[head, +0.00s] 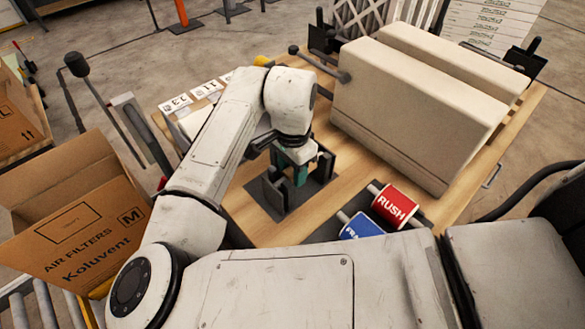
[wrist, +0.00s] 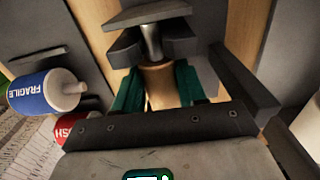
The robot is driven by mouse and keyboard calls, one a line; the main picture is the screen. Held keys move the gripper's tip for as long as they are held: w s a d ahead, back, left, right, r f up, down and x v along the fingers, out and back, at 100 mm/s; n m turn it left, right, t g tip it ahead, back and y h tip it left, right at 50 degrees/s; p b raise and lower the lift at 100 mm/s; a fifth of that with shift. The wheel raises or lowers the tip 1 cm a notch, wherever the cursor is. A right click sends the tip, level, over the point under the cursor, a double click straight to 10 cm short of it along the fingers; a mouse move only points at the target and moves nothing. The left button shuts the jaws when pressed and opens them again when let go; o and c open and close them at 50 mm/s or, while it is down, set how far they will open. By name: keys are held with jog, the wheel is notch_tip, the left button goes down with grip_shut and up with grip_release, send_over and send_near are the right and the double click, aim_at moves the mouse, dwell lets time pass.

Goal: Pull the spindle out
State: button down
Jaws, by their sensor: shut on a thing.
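The spindle (wrist: 158,86) shows in the wrist view as a tan core with a short grey metal rod at its far end. It lies between the dark uprights of a grey stand (wrist: 262,88), with the rod in the far support. The stand (head: 275,199) is on the wooden table in the head view. My gripper (wrist: 160,88) has teal fingers on both sides of the tan core and is shut on it. In the head view my gripper (head: 297,174) points down into the stand, and the spindle is hidden there. The spindle's near end is hidden behind my gripper body.
A red RUSH roll (head: 396,205) and a blue FRAGILE roll (head: 361,227) lie right of the stand. Large beige blocks (head: 410,110) fill the table's right side. An open carton (head: 85,225) stands at left. Numbered cards (head: 207,89) line the far left edge.

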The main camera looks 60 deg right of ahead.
aim_at(292, 169)
jog(key=shift+r, duration=0.15)
jog(key=shift+r+p, duration=0.35)
jog(key=shift+p, duration=0.1)
jog(key=shift+r+p, duration=2.35)
jog(key=shift+r, duration=0.45)
jog(key=shift+r+p, duration=0.45)
jog(key=shift+r, duration=0.5)
notch_tip(292, 169, up, 7)
